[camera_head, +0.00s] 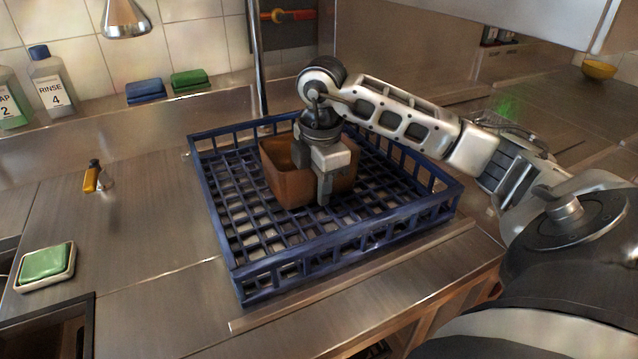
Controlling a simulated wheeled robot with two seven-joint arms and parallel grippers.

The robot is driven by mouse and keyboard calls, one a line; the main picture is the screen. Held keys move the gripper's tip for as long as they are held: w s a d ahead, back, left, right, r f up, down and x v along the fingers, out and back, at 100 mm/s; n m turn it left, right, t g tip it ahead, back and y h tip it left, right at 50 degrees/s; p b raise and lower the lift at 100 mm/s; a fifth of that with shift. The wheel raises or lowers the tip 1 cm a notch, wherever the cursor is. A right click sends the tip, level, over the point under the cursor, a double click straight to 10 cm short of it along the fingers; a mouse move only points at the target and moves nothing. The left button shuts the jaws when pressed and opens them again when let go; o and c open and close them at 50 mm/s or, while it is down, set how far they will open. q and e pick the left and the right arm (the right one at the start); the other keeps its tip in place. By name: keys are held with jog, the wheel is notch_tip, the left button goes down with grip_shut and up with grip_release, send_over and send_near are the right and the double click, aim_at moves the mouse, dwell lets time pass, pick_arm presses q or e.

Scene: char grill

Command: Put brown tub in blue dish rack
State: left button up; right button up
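The brown tub (285,186) is inside the blue dish rack (345,237), around the middle of its grid floor. It looks roughly upright, but I cannot tell whether its base rests on the grid. My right gripper (318,180) points down at the tub, with one finger outside its near wall. The other finger is largely hidden, so I cannot tell whether the gripper is pinching the wall or only straddling it. My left gripper is not in view.
The rack stands on a steel counter with a raised front ledge (350,277). To the left are a yellow-handled tool (92,177) and a green sponge in a dish (45,264). Bottles (52,84) and sponges line the back shelf. The left counter has free room.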

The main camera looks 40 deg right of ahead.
notch_tip(320, 180, up, 12)
jog(key=p, duration=0.2)
jog(key=shift+s+r, duration=0.2)
jog(key=shift+s, duration=0.1)
jog(key=shift+a, duration=0.1)
dwell(0.5)
